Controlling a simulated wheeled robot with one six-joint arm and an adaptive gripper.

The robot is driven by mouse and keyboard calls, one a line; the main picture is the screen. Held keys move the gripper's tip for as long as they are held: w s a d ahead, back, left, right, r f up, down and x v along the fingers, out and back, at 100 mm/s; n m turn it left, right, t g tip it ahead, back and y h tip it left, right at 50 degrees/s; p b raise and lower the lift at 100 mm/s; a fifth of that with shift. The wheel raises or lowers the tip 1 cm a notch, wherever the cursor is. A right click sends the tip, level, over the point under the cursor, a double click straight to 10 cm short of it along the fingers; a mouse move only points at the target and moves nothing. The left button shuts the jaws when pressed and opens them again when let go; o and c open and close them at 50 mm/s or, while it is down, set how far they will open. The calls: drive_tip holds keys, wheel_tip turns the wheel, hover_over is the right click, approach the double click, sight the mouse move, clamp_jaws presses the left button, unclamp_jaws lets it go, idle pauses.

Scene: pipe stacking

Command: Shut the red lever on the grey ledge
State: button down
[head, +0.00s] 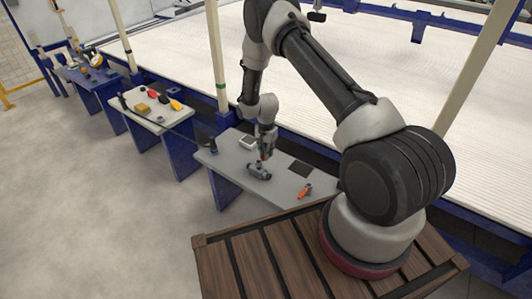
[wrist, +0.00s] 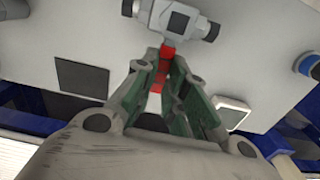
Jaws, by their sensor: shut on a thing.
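The red lever (wrist: 167,53) belongs to a grey valve-like pipe fitting (wrist: 172,20) with dark ends, lying on the grey ledge (wrist: 250,45). In the head view the fitting (head: 259,171) sits near the middle of the ledge (head: 229,177). My gripper (wrist: 166,66) is over the lever, its two fingers closed on it, with red showing between the fingertips and below them. In the head view my gripper (head: 264,158) points down just behind the fitting. The fingers hide part of the lever.
A dark square (head: 301,169) and an orange-red tool (head: 305,191) are to the fitting's right. A pale square item (head: 248,142) lies behind it. A dark and blue object (head: 212,146) stands at the ledge's left end. Another table (head: 150,120) with tools stands further left.

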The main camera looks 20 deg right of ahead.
drive_tip(key=shift+s, duration=0.1)
drive_tip(key=c, duration=1.5)
unclamp_jaws()
drive_tip(key=shift+o, duration=0.2)
wheel_tip(320, 180, up, 12)
